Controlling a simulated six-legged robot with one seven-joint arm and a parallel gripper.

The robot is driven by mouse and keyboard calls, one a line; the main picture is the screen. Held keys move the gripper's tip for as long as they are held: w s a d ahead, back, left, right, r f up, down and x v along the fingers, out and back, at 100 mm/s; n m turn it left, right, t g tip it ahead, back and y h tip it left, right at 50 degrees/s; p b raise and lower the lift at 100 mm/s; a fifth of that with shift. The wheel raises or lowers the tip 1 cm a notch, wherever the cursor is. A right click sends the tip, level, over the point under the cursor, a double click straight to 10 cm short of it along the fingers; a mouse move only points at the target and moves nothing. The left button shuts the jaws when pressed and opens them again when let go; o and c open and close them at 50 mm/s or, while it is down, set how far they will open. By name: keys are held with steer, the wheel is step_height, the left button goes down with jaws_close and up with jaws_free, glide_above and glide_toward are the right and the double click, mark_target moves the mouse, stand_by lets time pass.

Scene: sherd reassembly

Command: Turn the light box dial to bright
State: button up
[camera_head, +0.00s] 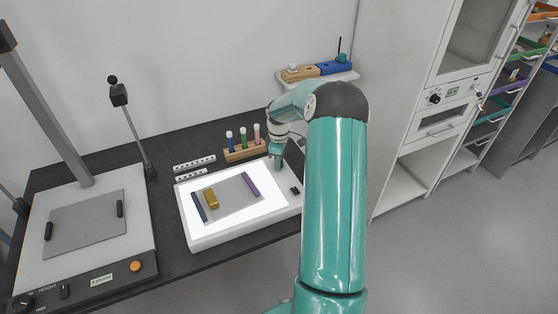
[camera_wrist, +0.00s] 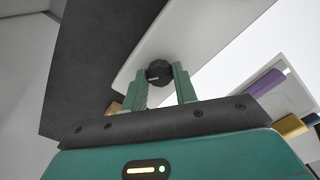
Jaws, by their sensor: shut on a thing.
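The light box (camera_head: 210,236) is a white slab on the dark bench, with a brightly lit top. Its dial (camera_wrist: 158,72) is a black knob with a pale mark, on the white border of the box in the wrist view. My gripper (camera_wrist: 164,76) has its two green fingers on either side of the dial, shut on it.
On the lit panel lie a blue bar (camera_head: 199,207), a yellow block (camera_head: 211,199) and a purple bar (camera_head: 250,184). A wooden rack (camera_head: 245,152) with coloured tubes stands behind the box. A small black item (camera_head: 295,190) is on the box's right border. A press-like stand (camera_head: 85,240) is at left.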

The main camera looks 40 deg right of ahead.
steer(key=m, duration=0.7)
steer(key=shift+w, duration=0.1)
steer(key=m, duration=0.3)
steer(key=shift+m, duration=0.3)
steer(key=m, duration=0.3)
steer(key=shift+m, duration=0.3)
steer(key=m, duration=0.3)
steer(key=shift+m, duration=0.3)
steer(key=m, duration=0.3)
steer(key=shift+m, duration=0.3)
steer(key=m, duration=0.7)
steer(key=o, duration=1)
steer(key=shift+c, duration=0.2)
